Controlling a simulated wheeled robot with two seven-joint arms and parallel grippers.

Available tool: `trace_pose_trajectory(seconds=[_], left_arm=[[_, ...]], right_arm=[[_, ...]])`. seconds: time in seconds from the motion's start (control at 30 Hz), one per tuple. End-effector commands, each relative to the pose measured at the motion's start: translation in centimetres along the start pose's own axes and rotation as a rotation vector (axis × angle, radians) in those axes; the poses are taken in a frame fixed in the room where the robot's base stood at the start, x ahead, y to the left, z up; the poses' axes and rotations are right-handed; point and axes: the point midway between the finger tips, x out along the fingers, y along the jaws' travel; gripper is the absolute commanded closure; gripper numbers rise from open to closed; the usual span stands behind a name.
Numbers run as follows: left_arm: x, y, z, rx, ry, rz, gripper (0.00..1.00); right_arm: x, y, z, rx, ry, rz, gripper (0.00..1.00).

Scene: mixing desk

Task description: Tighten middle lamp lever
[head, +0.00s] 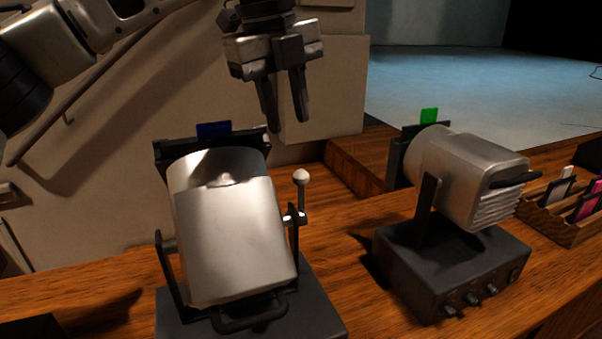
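A silver lamp (232,240) stands in the left half of the head view, tilted in its dark bracket. A lever (302,196) with a pale ball knob stands upright at the bracket's right side. My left gripper (286,125) points down above and behind the lamp, a little left of and above the knob, and touches neither. Its two fingers are apart with nothing between them. My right gripper is not in view.
A blue gel (214,130) sits in the lamp's rear holder. A second silver lamp (465,170) with a green gel (429,115) stands on a dark base to the right. A wooden rack (565,225) holds coloured pieces at far right. The wooden desk (345,250) is clear between the lamps.

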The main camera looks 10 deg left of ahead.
Motion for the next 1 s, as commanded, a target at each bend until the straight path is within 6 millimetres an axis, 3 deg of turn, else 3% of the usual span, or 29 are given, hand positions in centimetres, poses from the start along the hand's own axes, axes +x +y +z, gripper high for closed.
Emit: trace_pose_trajectory(seconds=[0.3,0.5,0.7,0.97,1.0], left_arm=[[6.9,0.0,-0.1,0.003,0.005,0.003,0.69],[10.1,0.0,-0.1,0.002,0.004,0.001,0.69],[11.4,-0.1,-0.1,0.002,0.004,-0.001,0.69],[11.6,-0.1,-0.1,0.003,0.003,-0.001,0.69],[11.6,-0.1,-0.1,0.003,0.003,-0.001,0.75]], right_arm=[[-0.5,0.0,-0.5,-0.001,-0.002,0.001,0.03],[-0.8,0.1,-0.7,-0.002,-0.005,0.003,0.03],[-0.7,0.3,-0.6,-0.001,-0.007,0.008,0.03],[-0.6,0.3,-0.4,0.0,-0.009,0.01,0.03],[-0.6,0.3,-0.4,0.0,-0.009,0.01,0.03]])
